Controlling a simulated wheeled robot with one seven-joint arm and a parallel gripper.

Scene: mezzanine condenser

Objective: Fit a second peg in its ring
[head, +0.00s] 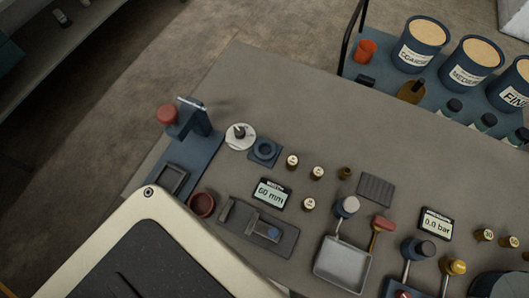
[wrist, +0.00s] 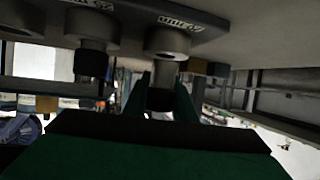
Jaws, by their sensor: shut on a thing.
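In the wrist view, which looks upside down, my gripper (wrist: 162,90) has its two dark green fingers on either side of a dark peg (wrist: 160,99) and is shut on it. The peg lines up with a grey ring (wrist: 168,42) on a dark labelled plate (wrist: 205,18). Its end is at or inside the ring; I cannot tell how deep. To the left, another peg (wrist: 88,62) stands in a second grey ring (wrist: 92,29). My gripper is not in the head view, and I cannot pick out these rings there for certain.
In the head view, the grey bench (head: 285,105) carries a blue press stand (head: 195,145), brass pieces (head: 292,161), a grey tray (head: 342,265) and knobbed levers (head: 382,224). Labelled tubs (head: 420,45) stand at the back right. The bench's far-left part is clear.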

